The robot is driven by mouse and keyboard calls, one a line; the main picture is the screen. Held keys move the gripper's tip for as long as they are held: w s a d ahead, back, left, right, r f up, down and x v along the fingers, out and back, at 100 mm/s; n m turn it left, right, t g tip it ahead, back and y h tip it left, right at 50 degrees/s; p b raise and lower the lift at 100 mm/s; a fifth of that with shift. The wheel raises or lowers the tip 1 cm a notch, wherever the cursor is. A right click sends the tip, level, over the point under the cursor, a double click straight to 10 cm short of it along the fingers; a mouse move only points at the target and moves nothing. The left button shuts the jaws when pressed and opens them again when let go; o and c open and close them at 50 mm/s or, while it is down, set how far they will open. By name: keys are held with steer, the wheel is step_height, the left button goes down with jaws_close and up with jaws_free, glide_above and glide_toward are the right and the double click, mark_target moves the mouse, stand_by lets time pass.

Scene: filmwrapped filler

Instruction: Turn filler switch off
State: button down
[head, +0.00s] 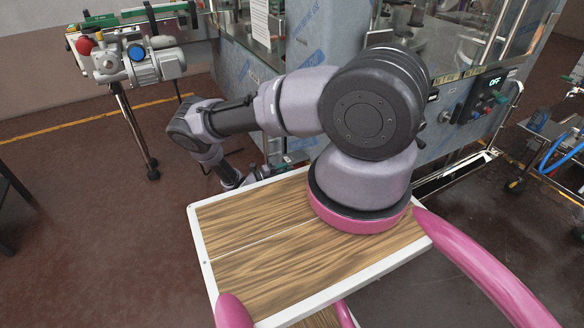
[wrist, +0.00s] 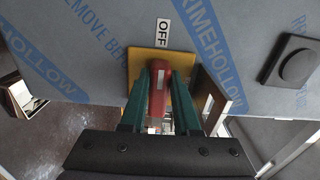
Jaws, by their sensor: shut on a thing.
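In the wrist view, a red switch handle (wrist: 158,84) sits on a yellow plate (wrist: 134,66) fixed to the film-covered panel. An OFF label (wrist: 163,33) is just above the plate. My gripper (wrist: 157,92) has its two green fingers on either side of the red handle and is shut on it. The handle points down, away from the label. In the head view, my arm reaches left and down beside the filler (head: 330,30); the switch and my fingertips are hidden there.
A black round knob (wrist: 297,66) is on the panel to the right. In the head view, a control panel (head: 482,98) shows a green OFF display. A conveyor with a motor (head: 140,62) stands at the left. Open dark floor (head: 90,200) lies at the left.

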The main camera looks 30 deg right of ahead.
steer(key=shift+a, duration=0.1)
steer(key=c, duration=0.6)
jaws_free()
steer(key=shift+c, duration=0.2)
steer(key=a, duration=1)
steer(key=shift+s+a, duration=0.15)
steer(key=shift+a, duration=0.2)
